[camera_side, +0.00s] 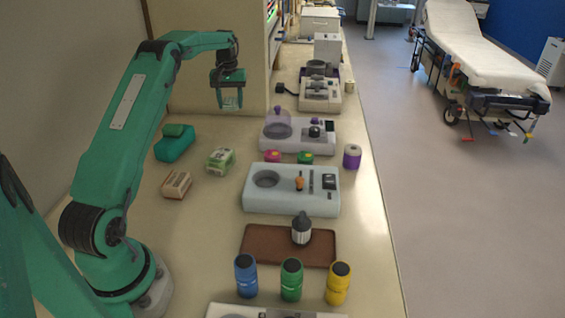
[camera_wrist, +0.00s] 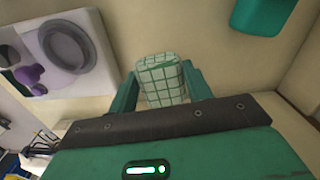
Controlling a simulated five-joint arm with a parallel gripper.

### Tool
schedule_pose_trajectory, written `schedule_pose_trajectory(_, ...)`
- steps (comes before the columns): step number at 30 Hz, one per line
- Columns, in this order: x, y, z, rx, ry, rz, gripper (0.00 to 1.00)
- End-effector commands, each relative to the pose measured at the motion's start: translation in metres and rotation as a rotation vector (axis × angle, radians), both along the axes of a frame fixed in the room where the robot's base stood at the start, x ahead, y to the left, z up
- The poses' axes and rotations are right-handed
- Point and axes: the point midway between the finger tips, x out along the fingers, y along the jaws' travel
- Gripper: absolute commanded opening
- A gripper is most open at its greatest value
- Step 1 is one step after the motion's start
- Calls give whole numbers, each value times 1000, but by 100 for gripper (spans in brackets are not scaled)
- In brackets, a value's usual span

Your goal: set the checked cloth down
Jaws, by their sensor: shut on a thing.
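The checked cloth, pale with dark green grid lines, shows in the wrist view (camera_wrist: 162,84) as a small folded or rounded pad. My gripper (camera_wrist: 163,86) is shut on it, with one green finger on each side. In the side view my gripper (camera_side: 230,101) hangs pointing down above the far left part of the counter, in front of the beige cabinet side. The cloth between its fingers is small and hard to make out there. It is held in the air, apart from the counter.
On the counter (camera_side: 212,280) stand a device with a purple-topped dome (camera_side: 277,124), a teal case (camera_side: 175,145), a green-and-white pack (camera_side: 220,161) and a tan block (camera_side: 176,184). Several bottles stand near the front. The beige cabinet (camera_side: 205,80) rises close behind my gripper. Bare counter lies below it.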

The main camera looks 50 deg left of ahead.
Motion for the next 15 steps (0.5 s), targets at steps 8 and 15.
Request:
schedule_pose_trajectory(8,1,1,56,4,-4,0,27)
schedule_pose_trajectory(15,0,0,96,3,-3,0,27)
